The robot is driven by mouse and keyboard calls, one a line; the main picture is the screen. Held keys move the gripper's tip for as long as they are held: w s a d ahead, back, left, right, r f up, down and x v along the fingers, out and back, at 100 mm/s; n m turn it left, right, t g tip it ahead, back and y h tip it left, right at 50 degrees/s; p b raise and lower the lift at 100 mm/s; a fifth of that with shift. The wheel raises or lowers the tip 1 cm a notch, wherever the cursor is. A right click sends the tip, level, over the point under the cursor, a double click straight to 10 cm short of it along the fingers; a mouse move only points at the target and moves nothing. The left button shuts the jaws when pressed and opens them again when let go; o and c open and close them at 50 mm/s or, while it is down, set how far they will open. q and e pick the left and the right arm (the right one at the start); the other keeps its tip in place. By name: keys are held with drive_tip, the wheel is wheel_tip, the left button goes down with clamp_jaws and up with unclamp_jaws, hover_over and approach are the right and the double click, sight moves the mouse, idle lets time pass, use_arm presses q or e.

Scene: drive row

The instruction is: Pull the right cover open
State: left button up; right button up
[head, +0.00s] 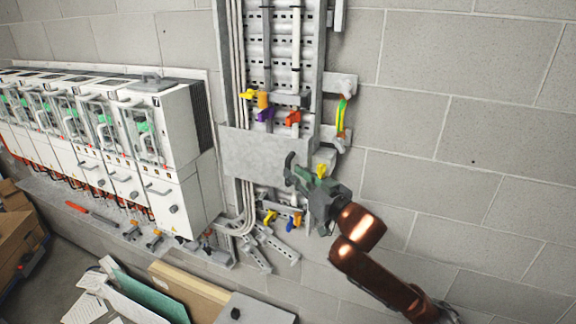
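A row of white drive units (85,125) stands along the wall at the left. The rightmost unit (165,120) has a framed front cover (143,130) with a handle and green parts behind it; it looks closed. A plain grey metal plate (262,155) sits across the cable rack right of the row. The picture does not make clear which of these is the right cover. My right gripper (305,172) is at the plate's lower right edge, well right of the drive units. Its dark fingers overlap the plate in the view; contact and opening are unclear. My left gripper is out of view.
The cable rack (273,55) carries yellow, purple and red clamps. A green-yellow strap (342,117) hangs to its right. Cardboard boxes (15,240) and a teal-lined box (140,295) lie on the floor. The block wall (470,150) at the right is clear.

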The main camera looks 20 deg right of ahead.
drive_tip(key=shift+w+a+p, duration=0.15)
drive_tip(key=shift+w+p, duration=0.1)
drive_tip(key=shift+w, duration=0.8)
drive_tip(key=shift+w+a+p, duration=0.15)
drive_tip(key=shift+w+p, duration=0.1)
drive_tip(key=shift+w, duration=0.75)
drive_tip(key=shift+c, duration=0.4)
clamp_jaws()
